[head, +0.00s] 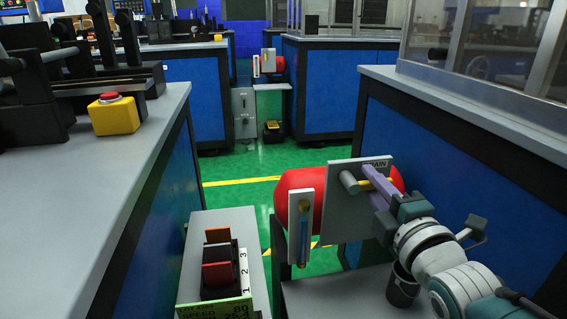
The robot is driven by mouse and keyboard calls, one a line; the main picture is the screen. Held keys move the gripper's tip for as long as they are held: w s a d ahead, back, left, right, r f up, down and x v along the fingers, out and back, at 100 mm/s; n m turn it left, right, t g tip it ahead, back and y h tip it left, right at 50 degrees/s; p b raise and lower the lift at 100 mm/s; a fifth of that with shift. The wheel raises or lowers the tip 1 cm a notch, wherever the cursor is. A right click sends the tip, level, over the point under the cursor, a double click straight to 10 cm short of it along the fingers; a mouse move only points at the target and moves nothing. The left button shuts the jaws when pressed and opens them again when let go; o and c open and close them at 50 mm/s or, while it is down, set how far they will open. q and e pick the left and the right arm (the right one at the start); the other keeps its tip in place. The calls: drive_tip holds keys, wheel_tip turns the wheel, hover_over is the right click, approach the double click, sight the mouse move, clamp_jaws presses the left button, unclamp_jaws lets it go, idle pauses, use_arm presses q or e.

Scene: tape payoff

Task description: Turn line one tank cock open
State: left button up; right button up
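A red tank (296,184) lies at the lower middle, behind a grey upright plate (343,222) with lettering that ends in "AIN", partly hidden. A grey round cock body (349,183) with a short brass-coloured lever (364,184) sticks out of the plate's front. My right gripper (374,187), with lilac fingers, is at the lever, and the fingers overlap it in the picture. Whether they grip it or only touch it I cannot tell. The lever's far end is hidden by the fingers. My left gripper is out of view.
A gauge strip (305,228) stands left of the plate. A dark cup (402,287) is under my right wrist. A yellow emergency-stop box (117,114) is on the left counter. Another red tank (272,65) is far back.

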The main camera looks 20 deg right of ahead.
drive_tip(key=o, duration=0.3)
drive_tip(key=shift+o, duration=0.2)
drive_tip(key=p+v, duration=0.2)
drive_tip(key=v, duration=0.8)
drive_tip(key=shift+p, duration=0.35)
drive_tip(key=shift+w, duration=0.1)
